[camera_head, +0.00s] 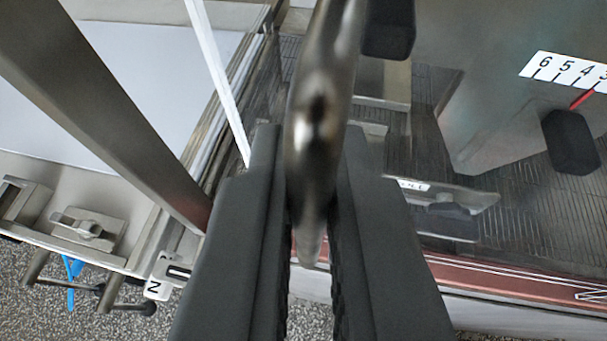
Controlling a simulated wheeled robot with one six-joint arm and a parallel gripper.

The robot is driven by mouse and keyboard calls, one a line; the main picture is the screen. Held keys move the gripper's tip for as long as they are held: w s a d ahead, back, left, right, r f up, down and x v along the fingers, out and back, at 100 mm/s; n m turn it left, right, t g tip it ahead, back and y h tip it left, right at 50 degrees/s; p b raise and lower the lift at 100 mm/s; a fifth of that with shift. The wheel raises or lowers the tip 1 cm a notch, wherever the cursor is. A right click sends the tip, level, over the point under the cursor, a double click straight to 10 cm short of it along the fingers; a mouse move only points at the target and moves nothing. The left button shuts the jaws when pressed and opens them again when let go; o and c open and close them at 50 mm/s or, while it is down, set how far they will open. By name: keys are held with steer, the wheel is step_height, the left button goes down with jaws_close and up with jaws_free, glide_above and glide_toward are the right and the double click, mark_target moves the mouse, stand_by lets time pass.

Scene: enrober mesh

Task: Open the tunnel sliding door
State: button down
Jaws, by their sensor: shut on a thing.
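My gripper (311,215) is in the lower middle of the view, its two dark fingers closed on a shiny curved metal handle (318,120). The handle runs from the top edge down between the fingers, and its lower tip shows between them. The tunnel sliding door seems to be the clear panel at the right, with a white edge strip (219,80) at its left; how far it stands open I cannot tell. The wire mesh belt (400,140) shows behind the handle. The fingers hide part of the handle and what lies below it.
A steel post (105,110) slants across the left. A pale tray surface (150,90) lies behind it, with a steel latch (88,228) at its near edge. At the right are a metal housing with a number scale (566,70) and a black knob (571,140). Speckled floor shows at the bottom.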

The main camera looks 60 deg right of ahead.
steer(key=s+d, duration=0.3)
steer(key=s, duration=0.6)
steer(key=s+d, duration=0.3)
steer(key=s, duration=0.6)
steer(key=shift+s+d, duration=0.35)
steer(key=shift+d, duration=0.05)
steer(key=c, duration=1.6)
jaws_free()
steer(key=shift+o, duration=0.2)
steer(key=shift+a, duration=0.1)
steer(key=v, duration=1.7)
steer(key=shift+s+a, duration=0.1)
steer(key=s+a+f+n+t+y, duration=0.1)
steer(key=a+f+n+t+y, duration=0.9)
steer(key=a+f, duration=0.3)
steer(key=a+n+y, duration=0.1)
steer(key=a, duration=0.2)
steer(key=shift+a+f+n+y, duration=0.2)
steer(key=shift+n+y, duration=0.1)
steer(key=shift+n, duration=0.1)
